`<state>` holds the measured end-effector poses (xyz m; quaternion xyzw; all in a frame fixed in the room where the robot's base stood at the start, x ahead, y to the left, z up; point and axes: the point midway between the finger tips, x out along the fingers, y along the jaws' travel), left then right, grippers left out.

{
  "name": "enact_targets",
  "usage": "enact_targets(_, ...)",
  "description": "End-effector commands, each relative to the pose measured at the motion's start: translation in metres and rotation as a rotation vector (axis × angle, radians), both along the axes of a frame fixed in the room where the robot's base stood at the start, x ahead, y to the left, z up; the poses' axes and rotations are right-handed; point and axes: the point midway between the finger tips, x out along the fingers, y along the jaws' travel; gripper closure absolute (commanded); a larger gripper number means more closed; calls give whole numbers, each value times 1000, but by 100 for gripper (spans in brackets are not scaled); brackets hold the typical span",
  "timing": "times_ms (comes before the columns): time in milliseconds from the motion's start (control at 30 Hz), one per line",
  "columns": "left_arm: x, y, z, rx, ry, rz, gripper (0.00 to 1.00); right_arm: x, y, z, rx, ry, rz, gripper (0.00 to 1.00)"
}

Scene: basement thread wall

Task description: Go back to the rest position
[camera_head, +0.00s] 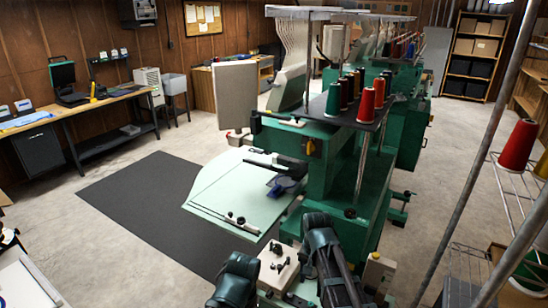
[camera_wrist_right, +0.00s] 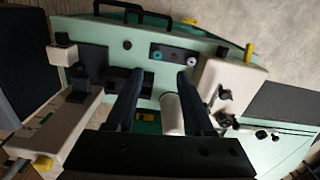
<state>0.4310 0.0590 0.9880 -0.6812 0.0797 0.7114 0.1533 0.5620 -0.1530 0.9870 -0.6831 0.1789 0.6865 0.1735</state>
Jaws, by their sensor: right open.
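My right gripper (camera_wrist_right: 158,76) shows in the right wrist view with its two dark fingers well apart and nothing between them. A white cylinder and a pale green plate (camera_wrist_right: 145,45) lie beyond the fingers. A white block (camera_wrist_right: 226,84) with black knobs is right of the right finger. In the head view, my dark right arm rises at the bottom centre, in front of the green machine (camera_head: 335,165), and I cannot make out its fingertips. My left arm shows at the bottom, left of it, and its gripper does not show.
The machine's pale green table (camera_head: 225,190) is close ahead. A white block (camera_head: 278,266) with black knobs lies between my arms. A grey post and a wire rack with a red thread cone (camera_head: 518,145) stand at right. A dark mat (camera_head: 145,205) and open floor lie at left.

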Motion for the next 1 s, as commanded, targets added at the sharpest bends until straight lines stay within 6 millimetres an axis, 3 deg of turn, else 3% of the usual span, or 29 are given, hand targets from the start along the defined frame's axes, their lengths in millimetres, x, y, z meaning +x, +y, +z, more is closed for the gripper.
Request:
enact_targets(33,0,0,0,0,0,0,100,-22,17,0,-9,7,96,47)
enact_targets(200,0,0,0,0,0,0,100,-85,64,1,-48,34,488,47)
enact_targets(400,0,0,0,0,0,0,100,-128,88,1,-79,60,785,47)
enact_targets(1000,0,0,0,0,0,0,100,-131,92,2,-83,66,835,47)
